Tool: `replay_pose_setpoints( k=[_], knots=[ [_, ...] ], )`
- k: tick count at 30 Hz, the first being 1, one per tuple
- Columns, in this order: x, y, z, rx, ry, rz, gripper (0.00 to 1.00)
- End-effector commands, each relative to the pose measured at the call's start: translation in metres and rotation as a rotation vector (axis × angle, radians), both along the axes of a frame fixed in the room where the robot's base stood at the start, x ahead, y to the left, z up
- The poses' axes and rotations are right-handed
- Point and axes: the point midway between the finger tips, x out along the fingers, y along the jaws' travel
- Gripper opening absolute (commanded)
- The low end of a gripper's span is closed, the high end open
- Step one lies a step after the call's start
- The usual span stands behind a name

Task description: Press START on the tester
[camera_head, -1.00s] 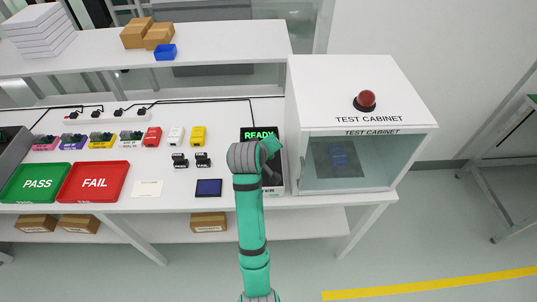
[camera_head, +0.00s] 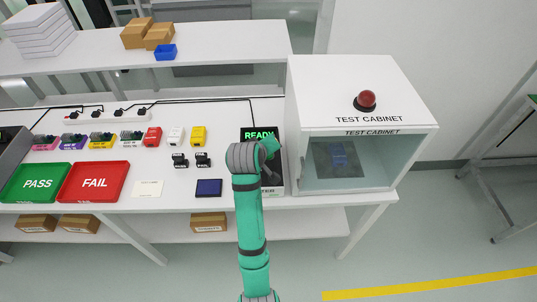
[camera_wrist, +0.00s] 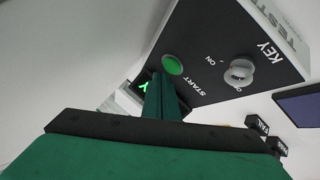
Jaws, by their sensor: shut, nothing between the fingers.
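The tester (camera_head: 279,187) stands on the bench left of the test cabinet, with a lit green READY display (camera_head: 259,134). My arm covers much of its panel in the head view. In the wrist view the tester's dark panel (camera_wrist: 205,35) shows a round green START button (camera_wrist: 172,65) and a grey key switch (camera_wrist: 240,72) with OFF and ON marks. My gripper (camera_wrist: 158,80) is shut and empty, its fingertips just beside the START button in the picture. I cannot tell whether they touch it.
The test cabinet (camera_head: 410,115) with a red dome (camera_head: 366,99) on top stands close on the right. A dark blue pad (camera_head: 208,188), small black blocks (camera_head: 190,161), and the FAIL (camera_head: 93,199) and PASS (camera_head: 35,199) trays lie to the left.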

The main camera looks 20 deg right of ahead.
Motion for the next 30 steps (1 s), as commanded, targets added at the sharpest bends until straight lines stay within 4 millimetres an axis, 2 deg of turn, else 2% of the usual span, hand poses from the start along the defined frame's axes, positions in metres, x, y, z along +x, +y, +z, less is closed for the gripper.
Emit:
replay_pose_setpoints(
  k=[12, 30],
  knots=[
    [0.0, -0.005, -0.008, 0.0, 0.001, -0.005, 0.0],
    [0.001, -0.002, -0.01, 0.0, 0.001, 0.001, 0.0]
  ],
)
